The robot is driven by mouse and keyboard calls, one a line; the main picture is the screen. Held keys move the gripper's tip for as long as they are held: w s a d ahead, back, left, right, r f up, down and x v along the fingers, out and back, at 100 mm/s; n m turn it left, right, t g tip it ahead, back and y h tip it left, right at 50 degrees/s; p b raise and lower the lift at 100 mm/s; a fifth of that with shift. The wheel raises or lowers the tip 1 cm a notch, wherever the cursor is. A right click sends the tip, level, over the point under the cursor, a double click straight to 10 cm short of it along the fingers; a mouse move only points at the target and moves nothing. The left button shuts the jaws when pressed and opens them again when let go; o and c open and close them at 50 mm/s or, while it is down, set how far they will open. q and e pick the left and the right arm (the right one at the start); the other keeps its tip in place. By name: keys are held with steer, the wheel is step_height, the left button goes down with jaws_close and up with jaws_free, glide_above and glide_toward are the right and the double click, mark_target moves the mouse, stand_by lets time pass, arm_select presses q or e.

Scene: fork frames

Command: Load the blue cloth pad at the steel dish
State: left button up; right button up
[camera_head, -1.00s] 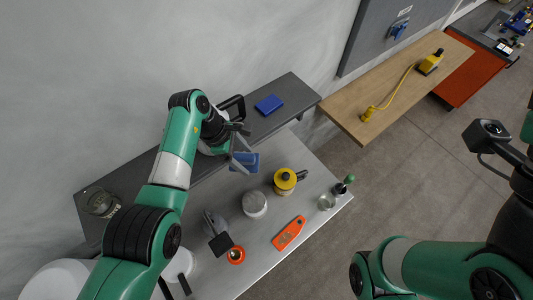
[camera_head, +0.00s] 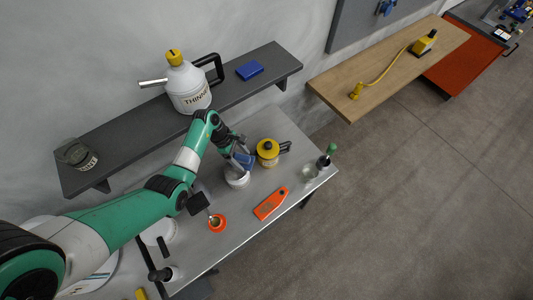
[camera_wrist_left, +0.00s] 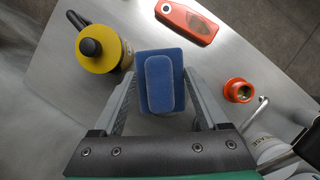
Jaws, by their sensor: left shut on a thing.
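My left gripper (camera_head: 240,155) is shut on the blue cloth pad (camera_head: 248,160). In the left wrist view, the pad (camera_wrist_left: 160,65) sits between the two fingers and has a rounded raised strip on top. A pale round dish (camera_head: 236,181), which looks like the steel dish, stands on the bench just below and beside the pad in the head view. Whether the pad touches it I cannot tell. The dish is hidden in the left wrist view. My right gripper is not in view.
A yellow-lidded can (camera_head: 268,152) stands close right of the pad. An orange tool (camera_head: 270,204) and an orange ring-shaped pot (camera_head: 217,223) lie on the grey bench. A shelf behind holds a white thinner jug (camera_head: 188,88) and a blue block (camera_head: 250,70).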

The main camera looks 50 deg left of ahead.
mark_target(235, 169)
arm_select(q)
steer(key=shift+n+t, duration=0.3)
steer(key=shift+n, duration=0.3)
steer(key=s+a, duration=0.1)
steer(key=s+a+f, duration=0.1)
steer(key=s+a, duration=0.1)
steer(key=shift+f, duration=0.3)
step_height(235, 169, down, 6)
steer(key=b, duration=0.7)
steer(key=shift+w, duration=0.1)
steer(key=shift+f+b, duration=0.6)
steer(key=shift+f, duration=0.2)
stand_by(0.6)
step_height(235, 169, up, 7)
steer(key=p, duration=0.7)
steer(key=shift+r+p, duration=0.1)
steer(key=shift+p, duration=0.2)
